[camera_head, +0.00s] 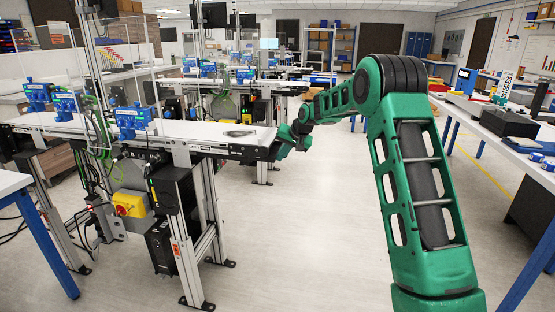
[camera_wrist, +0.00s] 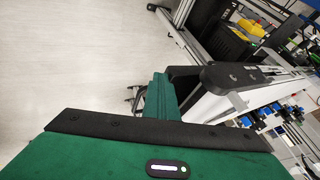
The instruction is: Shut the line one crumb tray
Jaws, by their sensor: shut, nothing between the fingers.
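The nearest belt conveyor (camera_head: 190,133) has a white belt and a dark end on its right. The same conveyor's black end plate (camera_wrist: 235,76) shows close up in the wrist view. My gripper (camera_head: 284,149) is at this end, just below belt height. In the wrist view my green gripper (camera_wrist: 160,97) is shut and empty, with its tip beside the black end plate. I cannot tell whether it touches. I cannot make out the crumb tray clearly in either view; the gripper and the conveyor end may hide it.
A dark flat patch (camera_head: 238,133) lies on the belt near its right end. Blue devices (camera_head: 132,119) stand along the conveyor. A yellow-and-red switch box (camera_head: 128,204) hangs below. Another conveyor line runs behind. A workbench (camera_head: 500,138) stands at right. The middle floor is clear.

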